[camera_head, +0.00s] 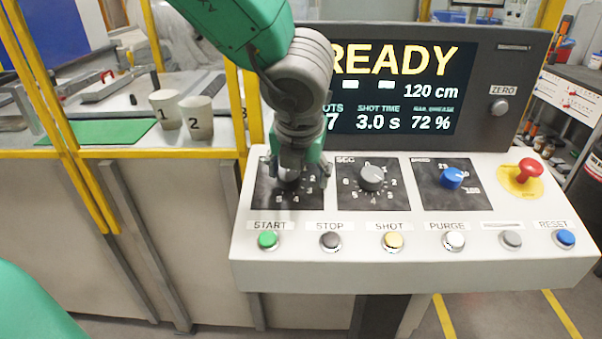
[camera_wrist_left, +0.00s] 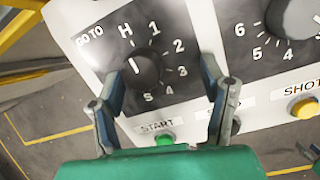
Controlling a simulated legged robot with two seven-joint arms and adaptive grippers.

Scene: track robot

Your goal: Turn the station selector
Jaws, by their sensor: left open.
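The station selector is a dark round knob (camera_wrist_left: 142,69) on a black GO TO plate, marked H and 1 to 5, in the left wrist view. Its white pointer line points up toward H. In the head view the knob (camera_head: 289,173) is partly covered by my left gripper (camera_head: 298,178), which reaches down over the left dial plate. My left gripper (camera_wrist_left: 161,78) is open, with its fingers on either side of the knob. The left finger looks close to the knob; the right finger stands wider off. I cannot tell contact. My right gripper is not in view.
A SEC knob (camera_head: 372,178) and a blue knob (camera_head: 452,178) sit to the right. A red mushroom button (camera_head: 530,171) is at the far right. Several push buttons, including green START (camera_head: 268,240), line the front. The READY screen (camera_head: 400,90) stands behind.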

